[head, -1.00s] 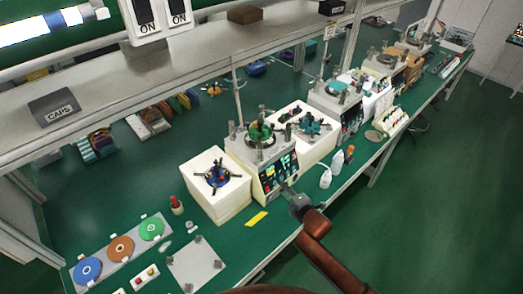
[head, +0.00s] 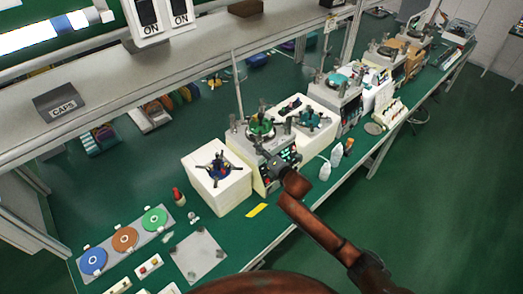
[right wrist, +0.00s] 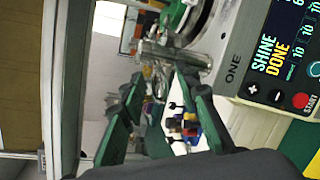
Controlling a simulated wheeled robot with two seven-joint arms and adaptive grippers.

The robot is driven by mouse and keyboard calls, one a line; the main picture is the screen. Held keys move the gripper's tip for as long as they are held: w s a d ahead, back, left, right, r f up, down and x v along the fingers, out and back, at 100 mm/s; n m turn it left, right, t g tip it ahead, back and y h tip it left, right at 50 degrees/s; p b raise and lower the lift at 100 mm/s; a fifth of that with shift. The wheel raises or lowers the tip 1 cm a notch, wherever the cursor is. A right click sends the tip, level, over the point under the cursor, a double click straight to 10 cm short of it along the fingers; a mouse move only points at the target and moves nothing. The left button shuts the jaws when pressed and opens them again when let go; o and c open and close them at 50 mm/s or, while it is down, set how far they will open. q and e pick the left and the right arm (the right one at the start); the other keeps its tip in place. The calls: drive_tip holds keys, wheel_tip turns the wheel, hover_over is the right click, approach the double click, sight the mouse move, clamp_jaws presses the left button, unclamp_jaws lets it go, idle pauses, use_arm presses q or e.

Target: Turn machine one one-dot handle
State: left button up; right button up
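A metal cylinder (right wrist: 172,54) shows just beyond the fingertips; contact cannot be told. I cannot make out a one-dot mark. My left gripper is not in view.
A white block (head: 218,187) with a blue hub stands left of the machine, and another with a teal hub (head: 312,118) behind it. White bottles (head: 336,153) stand to its right. Coloured discs (head: 124,238) and a grey plate (head: 199,257) lie at front left.

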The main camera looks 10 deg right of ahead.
clamp_jaws()
idle(0.4)
idle(0.4)
